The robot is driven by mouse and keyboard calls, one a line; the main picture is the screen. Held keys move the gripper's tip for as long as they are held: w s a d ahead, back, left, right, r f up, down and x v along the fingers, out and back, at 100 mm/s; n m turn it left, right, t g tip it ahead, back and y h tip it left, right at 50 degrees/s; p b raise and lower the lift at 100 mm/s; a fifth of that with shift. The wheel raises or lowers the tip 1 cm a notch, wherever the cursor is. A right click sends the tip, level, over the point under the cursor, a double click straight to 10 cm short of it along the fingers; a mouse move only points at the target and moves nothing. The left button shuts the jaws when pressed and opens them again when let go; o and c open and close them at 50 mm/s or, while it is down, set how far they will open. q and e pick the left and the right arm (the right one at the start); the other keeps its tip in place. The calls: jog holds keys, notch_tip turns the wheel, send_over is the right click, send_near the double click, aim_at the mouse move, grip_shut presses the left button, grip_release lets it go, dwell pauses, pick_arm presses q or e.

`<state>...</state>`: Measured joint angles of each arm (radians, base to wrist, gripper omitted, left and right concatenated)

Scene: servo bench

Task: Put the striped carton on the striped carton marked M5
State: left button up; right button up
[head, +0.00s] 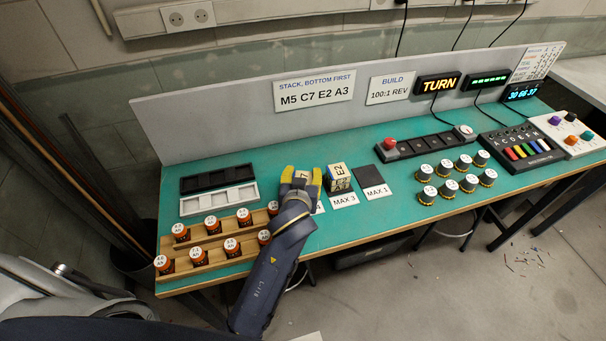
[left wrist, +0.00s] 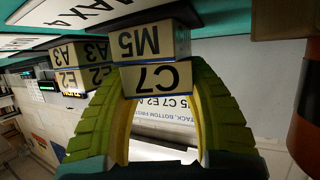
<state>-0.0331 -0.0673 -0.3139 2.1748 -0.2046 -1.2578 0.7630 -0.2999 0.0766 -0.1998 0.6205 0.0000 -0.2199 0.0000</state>
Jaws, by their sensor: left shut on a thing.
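My left gripper (head: 302,178), with yellow fingers, is shut on the carton marked C7 (left wrist: 155,79). In the upside-down left wrist view, C7 sits directly against the carton marked M5 (left wrist: 140,41), on top of it; I see no clear gap between them. M5 stands on the MAX 4 mat (left wrist: 60,18). In the head view my gripper hides M5 and most of C7. The carton marked E2 (head: 337,172) rests on the carton marked A3 (left wrist: 67,53), on the MAX 3 mat (head: 344,200). My right gripper is not in view.
A sign (head: 314,93) reads stack, bottom first, M5 C7 E2 A3. The MAX 1 mat (head: 368,177) is empty. Wooden racks (head: 215,257) with orange-sided capped pieces stand left of my arm.

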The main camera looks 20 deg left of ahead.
aim_at(303, 175)
pick_arm(q)
jog(key=o, duration=1.1)
jog(key=shift+o, duration=0.2)
jog(key=shift+r, duration=0.2)
jog(key=shift+v, duration=2.75)
